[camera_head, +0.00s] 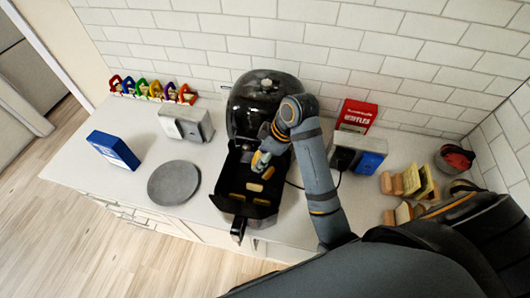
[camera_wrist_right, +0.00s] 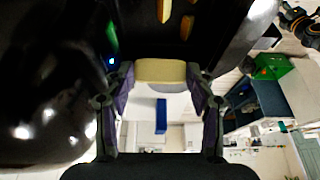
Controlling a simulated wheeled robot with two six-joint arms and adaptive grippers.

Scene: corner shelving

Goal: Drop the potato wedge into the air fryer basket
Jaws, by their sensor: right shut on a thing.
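The black air fryer (camera_head: 250,98) stands at the wall with its basket (camera_head: 243,208) pulled out toward the front. Several pale yellow potato wedges (camera_head: 254,187) lie in the basket. My right gripper (camera_head: 261,160) is over the rear part of the basket, close to the fryer's body. In the right wrist view it is shut on a potato wedge (camera_wrist_right: 160,72), held crosswise between the two fingertips. Two other wedges (camera_wrist_right: 164,10) show at the top of that view against the dark basket. My left gripper is in neither view.
A grey round plate (camera_head: 173,183), a blue box (camera_head: 113,150) and a grey-white toaster (camera_head: 185,125) stand left of the fryer. A red box (camera_head: 356,115) and bread slices (camera_head: 412,181) are at the right. Bare counter (camera_head: 218,165) shows beside the basket.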

